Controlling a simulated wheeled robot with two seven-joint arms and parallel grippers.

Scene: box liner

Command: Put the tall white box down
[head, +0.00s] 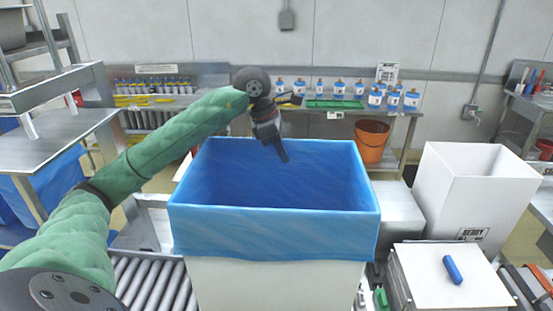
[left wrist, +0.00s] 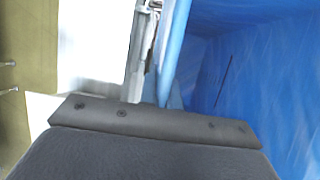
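A tall white box (head: 278,283) stands upright in the centre, on or just in front of the roller conveyor. A blue liner (head: 275,230) lines its inside and folds down over its rim. Another tall white box (head: 450,200), open and unlined with a dark label, stands at the right. My left gripper (head: 284,157) hangs over the lined box's opening and points down. Its finger gap does not show clearly, and no held object is visible. The left wrist view shows the blue liner (left wrist: 270,70) beside the gripper. My right gripper is out of view.
The roller conveyor (head: 150,285) runs at the lower left. A white-topped stand (head: 445,285) with a blue cylinder (head: 452,269) is at the lower right. An orange bucket (head: 371,141) and a bench with several bottles are behind. A metal table (head: 55,140) is at the left.

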